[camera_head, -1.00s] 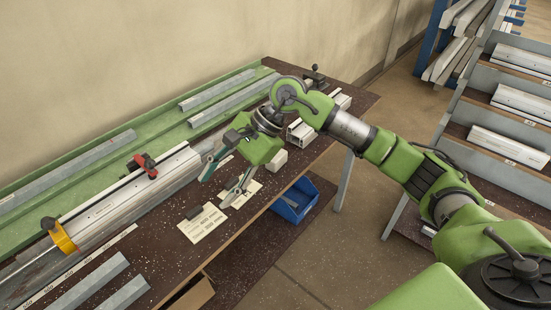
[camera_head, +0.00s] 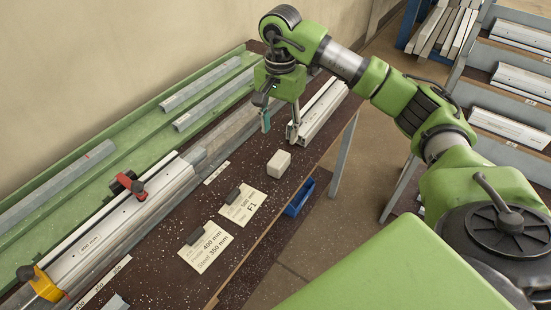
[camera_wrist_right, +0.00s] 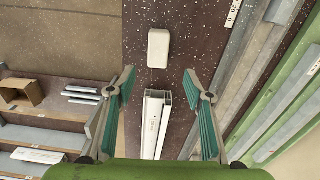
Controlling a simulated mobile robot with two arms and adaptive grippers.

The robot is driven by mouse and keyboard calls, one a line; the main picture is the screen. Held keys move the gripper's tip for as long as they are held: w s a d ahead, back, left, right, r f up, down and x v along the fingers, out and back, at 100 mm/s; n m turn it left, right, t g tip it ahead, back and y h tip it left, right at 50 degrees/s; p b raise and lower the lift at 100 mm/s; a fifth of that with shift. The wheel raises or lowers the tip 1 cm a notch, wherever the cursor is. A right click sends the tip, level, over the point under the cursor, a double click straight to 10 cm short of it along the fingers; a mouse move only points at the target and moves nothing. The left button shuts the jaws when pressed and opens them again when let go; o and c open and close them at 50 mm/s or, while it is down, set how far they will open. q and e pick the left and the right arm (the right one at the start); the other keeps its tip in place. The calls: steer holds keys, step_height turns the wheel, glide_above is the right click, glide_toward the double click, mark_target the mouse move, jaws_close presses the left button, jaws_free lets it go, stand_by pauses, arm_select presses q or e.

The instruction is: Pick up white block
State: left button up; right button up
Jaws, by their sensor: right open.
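The white block (camera_head: 278,163) lies on the dark, speckled bench top near its front edge. In the right wrist view the white block (camera_wrist_right: 158,48) lies ahead of the fingertips, about midway between their lines. My right gripper (camera_head: 280,128) is open and empty, fingers pointing down, above and a little beyond the block. In the right wrist view my right gripper (camera_wrist_right: 160,75) shows its two teal-padded fingers wide apart, with nothing touching the block. My left gripper is in neither view.
A white profile (camera_head: 323,108) lies just beyond the block; its end shows between the fingers in the wrist view (camera_wrist_right: 154,125). Two label cards (camera_head: 206,248) (camera_head: 243,205) with dark clips lie nearer. A clamped profile rail (camera_head: 125,222) runs along the left. A blue bin (camera_head: 299,198) sits below the bench edge.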

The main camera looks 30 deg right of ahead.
glide_above(279, 158)
steer(key=f, duration=0.4)
steer(key=shift+w+d+f+p, duration=0.1)
steer(key=shift+d+f+p, duration=0.1)
steer(key=shift+f+p, duration=0.2)
steer(key=f, duration=0.1)
steer(key=f+p, duration=0.1)
steer(key=shift+s+a+f, duration=0.2)
steer(key=shift+f, duration=0.15)
step_height(279, 158, down, 3)
steer(key=shift+a+r+p, duration=0.1)
steer(key=shift+r+p, duration=0.1)
steer(key=shift+p, duration=0.3)
steer(key=shift+f, duration=0.5)
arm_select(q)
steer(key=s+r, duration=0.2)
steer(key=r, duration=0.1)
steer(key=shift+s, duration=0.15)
arm_select(e)
steer(key=c, duration=1.3)
